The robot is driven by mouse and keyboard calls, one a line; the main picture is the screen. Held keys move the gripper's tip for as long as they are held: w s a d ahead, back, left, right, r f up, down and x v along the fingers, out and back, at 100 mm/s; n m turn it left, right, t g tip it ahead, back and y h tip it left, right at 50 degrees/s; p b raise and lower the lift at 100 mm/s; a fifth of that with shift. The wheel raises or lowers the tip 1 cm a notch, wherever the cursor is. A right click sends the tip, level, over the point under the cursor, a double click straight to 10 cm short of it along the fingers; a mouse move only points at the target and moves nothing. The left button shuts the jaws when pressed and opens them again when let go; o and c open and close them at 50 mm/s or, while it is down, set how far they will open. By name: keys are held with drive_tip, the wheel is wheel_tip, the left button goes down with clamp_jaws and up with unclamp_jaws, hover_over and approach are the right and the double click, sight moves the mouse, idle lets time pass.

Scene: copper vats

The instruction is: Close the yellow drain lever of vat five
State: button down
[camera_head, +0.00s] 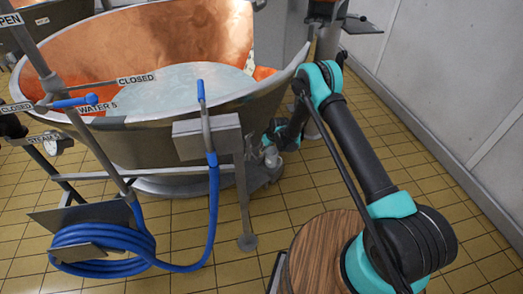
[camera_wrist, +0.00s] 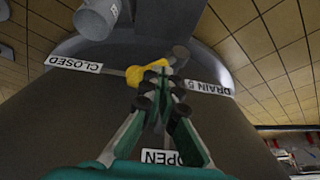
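The yellow drain lever (camera_wrist: 147,72) shows in the wrist view just beyond my fingertips, its handle lying toward the CLOSED label (camera_wrist: 73,65). The DRAIN 5 label (camera_wrist: 208,87) is to the right and the OPEN label (camera_wrist: 160,157) is at the bottom; the lettering is upside down. My gripper (camera_wrist: 160,92) is close to the lever, with its fingers near each other and a narrow gap between them. Contact with the lever cannot be told. In the head view my gripper (camera_head: 270,150) is low at the right side of the copper vat (camera_head: 150,45); the lever is hidden there.
A blue hose (camera_head: 100,250) is coiled at the lower left of the head view. A grey box (camera_head: 207,137) on a leg stands before the vat. A round wooden top (camera_head: 318,245) is below my arm. Tiled floor (camera_head: 400,150) and a wall (camera_head: 445,70) are at right.

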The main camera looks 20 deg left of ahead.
drive_tip(key=shift+w+d+f, duration=0.5)
drive_tip(key=shift+w+f, duration=0.3)
drive_tip(key=shift+w+d+f, duration=0.45)
drive_tip(key=shift+w+f, duration=0.35)
drive_tip(key=shift+f, duration=0.1)
drive_tip(key=w+d+r, duration=0.3)
drive_tip(key=d+r, duration=0.4)
drive_tip(key=r, duration=0.4)
drive_tip(key=shift+d, duration=0.15)
idle(0.3)
